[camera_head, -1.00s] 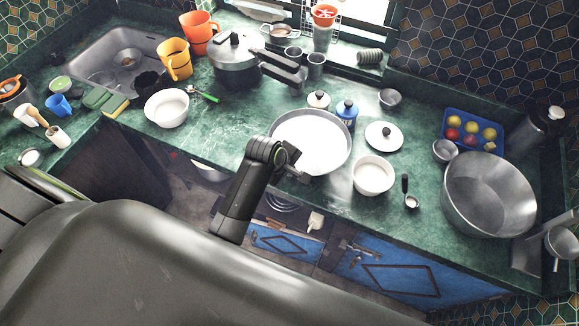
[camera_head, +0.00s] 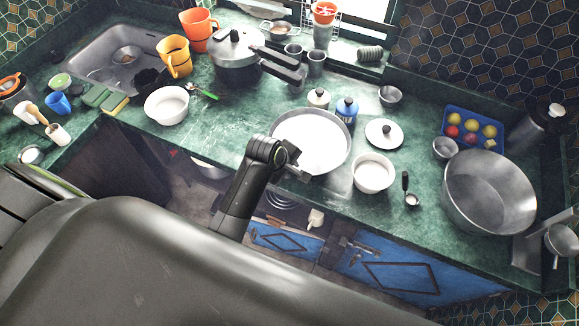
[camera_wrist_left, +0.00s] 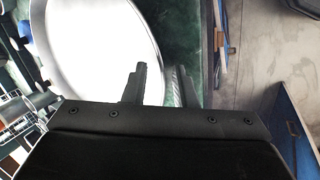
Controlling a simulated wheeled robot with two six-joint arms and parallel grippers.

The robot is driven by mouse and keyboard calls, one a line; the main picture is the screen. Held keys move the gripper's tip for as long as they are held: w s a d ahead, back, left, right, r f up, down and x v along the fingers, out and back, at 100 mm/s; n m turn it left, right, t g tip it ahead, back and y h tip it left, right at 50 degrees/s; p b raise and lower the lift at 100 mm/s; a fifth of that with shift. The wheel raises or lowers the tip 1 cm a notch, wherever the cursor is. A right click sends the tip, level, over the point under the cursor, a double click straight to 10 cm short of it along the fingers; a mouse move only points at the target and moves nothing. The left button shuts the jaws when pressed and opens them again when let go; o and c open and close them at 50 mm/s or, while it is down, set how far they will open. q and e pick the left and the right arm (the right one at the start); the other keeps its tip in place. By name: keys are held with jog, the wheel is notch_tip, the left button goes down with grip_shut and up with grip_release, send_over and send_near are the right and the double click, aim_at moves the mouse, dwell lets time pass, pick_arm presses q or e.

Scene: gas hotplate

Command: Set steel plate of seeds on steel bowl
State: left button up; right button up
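The wide, shallow steel plate (camera_head: 322,133) with pale white contents, which I take for the seeds, lies flat on the green counter. It also shows in the left wrist view (camera_wrist_left: 85,45). My left gripper (camera_head: 299,170) is at the plate's front edge. In the left wrist view its fingers (camera_wrist_left: 162,88) are apart, one over the plate and one outside, with the rim between them. Whether either finger touches the rim is unclear. The large steel bowl (camera_head: 490,195) stands empty on the counter at the right. My right gripper is not in view.
A white bowl (camera_head: 373,173), a lid (camera_head: 384,134) and a small ladle (camera_head: 412,200) lie between plate and steel bowl. A blue jar (camera_head: 347,108) stands behind the plate. A blue fruit tray (camera_head: 470,122) is behind the steel bowl.

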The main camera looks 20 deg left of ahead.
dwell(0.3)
pick_arm(q)
jog(key=b+v, duration=0.1)
jog(key=v, duration=1.6)
jog(key=shift+r, duration=0.2)
